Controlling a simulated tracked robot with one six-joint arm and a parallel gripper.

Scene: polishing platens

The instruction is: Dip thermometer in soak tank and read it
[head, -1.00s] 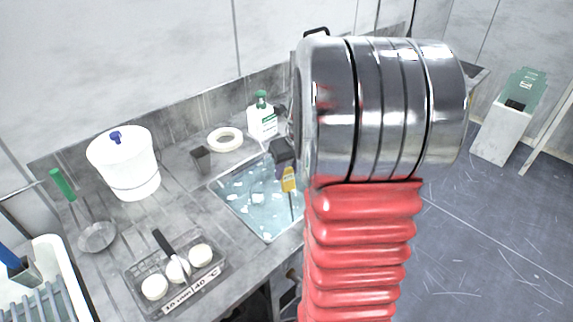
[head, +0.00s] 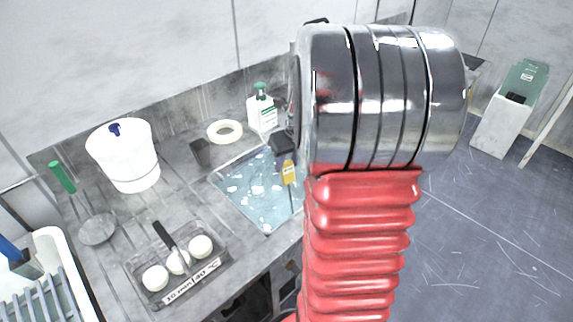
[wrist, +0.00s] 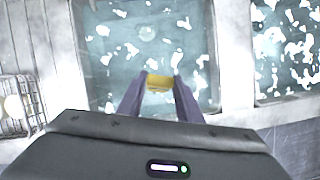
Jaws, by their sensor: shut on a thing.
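My gripper (head: 286,158) is shut on the thermometer, which has a yellow body (head: 289,172) and a thin dark probe pointing down. In the wrist view the yellow end (wrist: 158,83) shows between my two purple fingers (wrist: 158,92). The soak tank (head: 252,196) is a sunken basin of bluish water with white foam patches, set in the grey counter. My gripper is over its right part; the water also shows in the wrist view (wrist: 120,45). I cannot tell whether the probe tip is under the water. No reading is legible.
A tray (head: 136,272) of white round pads with a dark-handled tool and a label stands in front left of the tank. A white tub (head: 130,165), a skimmer (head: 97,229), a white ring (head: 225,132), a dark block (head: 201,152) and a green-capped bottle (head: 262,112) surround it.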

